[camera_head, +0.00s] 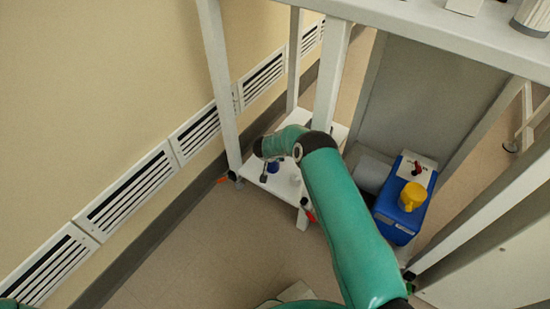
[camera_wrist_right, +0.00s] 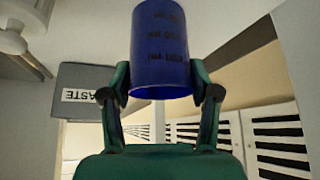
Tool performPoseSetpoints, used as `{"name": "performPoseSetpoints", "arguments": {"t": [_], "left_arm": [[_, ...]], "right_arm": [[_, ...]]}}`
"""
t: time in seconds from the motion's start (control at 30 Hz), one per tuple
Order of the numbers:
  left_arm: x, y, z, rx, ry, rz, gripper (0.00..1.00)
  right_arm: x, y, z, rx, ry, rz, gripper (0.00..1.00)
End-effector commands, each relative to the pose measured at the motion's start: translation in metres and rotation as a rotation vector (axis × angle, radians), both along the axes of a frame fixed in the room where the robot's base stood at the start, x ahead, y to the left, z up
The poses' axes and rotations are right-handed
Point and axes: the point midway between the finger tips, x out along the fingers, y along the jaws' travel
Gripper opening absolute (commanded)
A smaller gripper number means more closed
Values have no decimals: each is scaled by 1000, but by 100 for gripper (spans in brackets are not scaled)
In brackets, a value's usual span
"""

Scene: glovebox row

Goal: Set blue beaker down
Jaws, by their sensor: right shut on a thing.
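The blue beaker (camera_wrist_right: 160,50) is a blue cylinder with dark printed marks. My right gripper (camera_wrist_right: 160,85) is shut on it, with one finger on each side. In the head view, only a small part of the beaker (camera_head: 273,167) shows below my right wrist, at the low white shelf (camera_head: 252,167). My right arm hides part of this shelf. I cannot tell whether the beaker touches the shelf or is just above it. My left gripper is not in view.
A grey box with a WASTE label (camera_wrist_right: 95,95) shows in the wrist view. White frame posts (camera_head: 328,75) rise around the shelf. A blue container with a yellow top (camera_head: 412,195) stands to the right.

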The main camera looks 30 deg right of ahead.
Motion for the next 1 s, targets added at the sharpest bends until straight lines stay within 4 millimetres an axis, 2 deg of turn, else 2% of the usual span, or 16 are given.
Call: {"name": "performPoseSetpoints", "arguments": {"t": [0.33,0.37,0.5,0.83,1.0], "left_arm": [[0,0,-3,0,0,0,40],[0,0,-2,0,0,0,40],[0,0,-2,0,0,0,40],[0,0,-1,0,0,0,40],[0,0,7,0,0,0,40]], "right_arm": [[0,-1,-4,0,-1,-1,37],[0,-1,-3,0,-1,-1,64],[0,-1,-3,0,-1,-2,86],[0,-1,-1,-1,-1,-2,86],[-3,2,11,-1,0,-1,86]]}}
